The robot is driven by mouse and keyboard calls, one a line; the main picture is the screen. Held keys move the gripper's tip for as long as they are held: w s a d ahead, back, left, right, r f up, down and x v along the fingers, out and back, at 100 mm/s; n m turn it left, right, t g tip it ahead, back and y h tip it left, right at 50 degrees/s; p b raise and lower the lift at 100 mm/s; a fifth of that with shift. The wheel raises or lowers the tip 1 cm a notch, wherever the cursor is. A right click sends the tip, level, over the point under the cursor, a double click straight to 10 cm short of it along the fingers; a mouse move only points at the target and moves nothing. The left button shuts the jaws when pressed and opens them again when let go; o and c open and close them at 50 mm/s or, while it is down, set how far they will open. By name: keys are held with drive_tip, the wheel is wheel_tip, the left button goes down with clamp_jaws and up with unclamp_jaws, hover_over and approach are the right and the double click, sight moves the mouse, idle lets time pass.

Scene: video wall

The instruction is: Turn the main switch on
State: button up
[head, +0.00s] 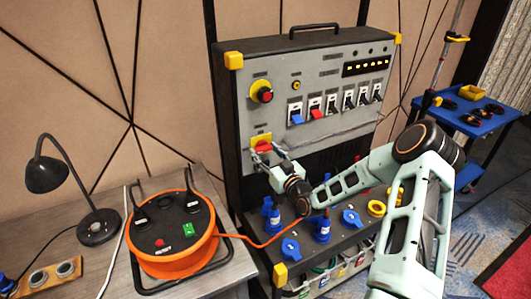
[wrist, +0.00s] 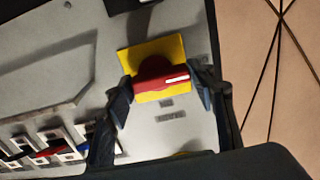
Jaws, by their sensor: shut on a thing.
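The main switch is a red rotary handle (wrist: 160,82) with a white mark on a yellow plate (wrist: 144,54) in the wrist view. In the head view the red handle (head: 264,146) sits low on the left of the grey panel (head: 330,92). My gripper (head: 268,154) is at the switch, and in the wrist view its two dark fingers (wrist: 160,90) stand on either side of the red handle, shut on it. The fingers hide the ends of the handle.
A row of toggle switches (head: 332,104) and a red button on yellow (head: 263,94) are on the panel. Blue sockets (head: 322,230) stand below. An orange cable reel (head: 172,262) and a black lamp (head: 98,226) are on the left table. A blue cart (head: 468,125) is right.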

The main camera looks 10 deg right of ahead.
drive_tip(key=shift+f+b, duration=0.1)
drive_tip(key=shift+b, duration=0.2)
drive_tip(key=m+b, duration=0.3)
drive_tip(key=m, duration=0.1)
drive_tip(key=m+b, duration=0.3)
drive_tip(key=m, duration=0.1)
drive_tip(key=shift+m, duration=0.3)
drive_tip(key=m, duration=0.1)
drive_tip(key=m+b, duration=0.1)
drive_tip(key=m, duration=0.2)
drive_tip(key=shift+d+r+b, duration=0.15)
drive_tip(key=shift+r+b, duration=0.1)
drive_tip(key=shift+b, duration=0.05)
drive_tip(key=m+b, duration=0.1)
drive_tip(key=m, duration=0.4)
drive_tip(key=shift+w+d+r, duration=0.1)
drive_tip(key=o, duration=1.2)
drive_tip(key=shift+c, duration=0.2)
